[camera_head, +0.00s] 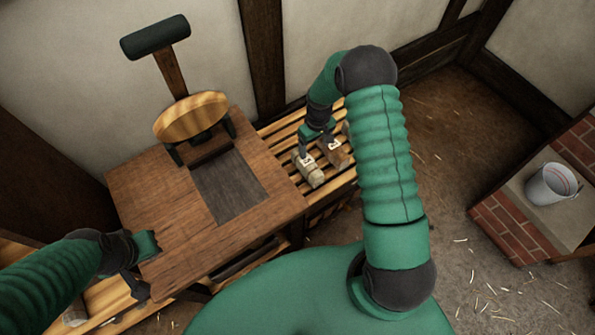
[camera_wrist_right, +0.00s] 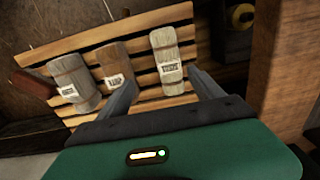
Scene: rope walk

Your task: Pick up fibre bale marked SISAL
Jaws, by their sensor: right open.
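Labelled fibre bales lie on a slatted wooden rack. A pale greenish bale (camera_head: 309,170) shows in the right wrist view (camera_wrist_right: 166,58) between and just beyond the fingers of my open, empty right gripper (camera_wrist_right: 162,88). A brown bale (camera_wrist_right: 113,62) is beside it, and a beige bale (camera_wrist_right: 72,80) is further left. The white labels are too small to read surely, so I cannot tell which says SISAL. In the head view my right gripper (camera_head: 318,150) is over the rack. My left gripper (camera_head: 136,286) is by the bench's front left corner; its jaw state is unclear.
A wooden bench (camera_head: 160,195) with a dark inset panel stands left of the slatted rack (camera_head: 283,135). A dark red item (camera_wrist_right: 32,84) lies at the rack's left in the wrist view. A metal bucket (camera_head: 551,185) stands on a brick-sided block at right. Straw litters the floor.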

